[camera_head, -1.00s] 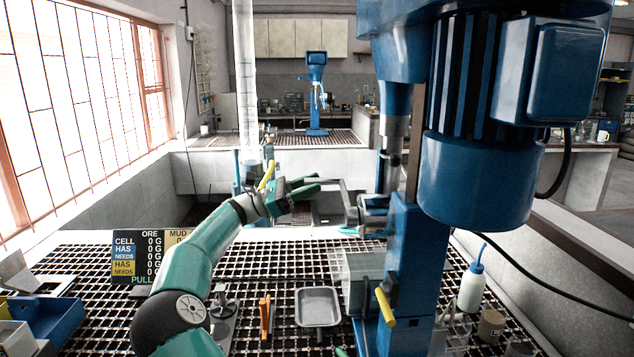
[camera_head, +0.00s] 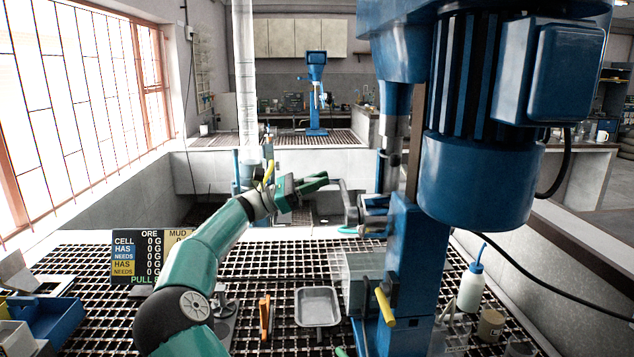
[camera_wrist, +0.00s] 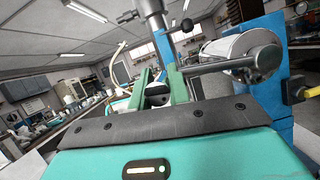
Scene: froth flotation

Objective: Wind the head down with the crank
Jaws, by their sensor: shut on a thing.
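The flotation machine's blue head with its motor (camera_head: 478,180) fills the upper right of the head view, on a blue column (camera_head: 405,260). The grey crank (camera_head: 350,207) sticks out to the left of the column. My gripper (camera_head: 318,181) is at the crank's outer end, shut on its handle. In the wrist view my green fingers (camera_wrist: 161,85) have a dark piece of the handle between them. The grey crank arm (camera_wrist: 218,67) runs from there to a silver hub (camera_wrist: 262,54). The handle is mostly hidden by the fingers.
A yellow lever (camera_head: 384,307) sits low on the column. A metal tray (camera_head: 318,291), a clear tank (camera_head: 358,275) and a wash bottle (camera_head: 472,287) stand on the grating. A sign board (camera_head: 137,257) and blue bins (camera_head: 52,312) are at left.

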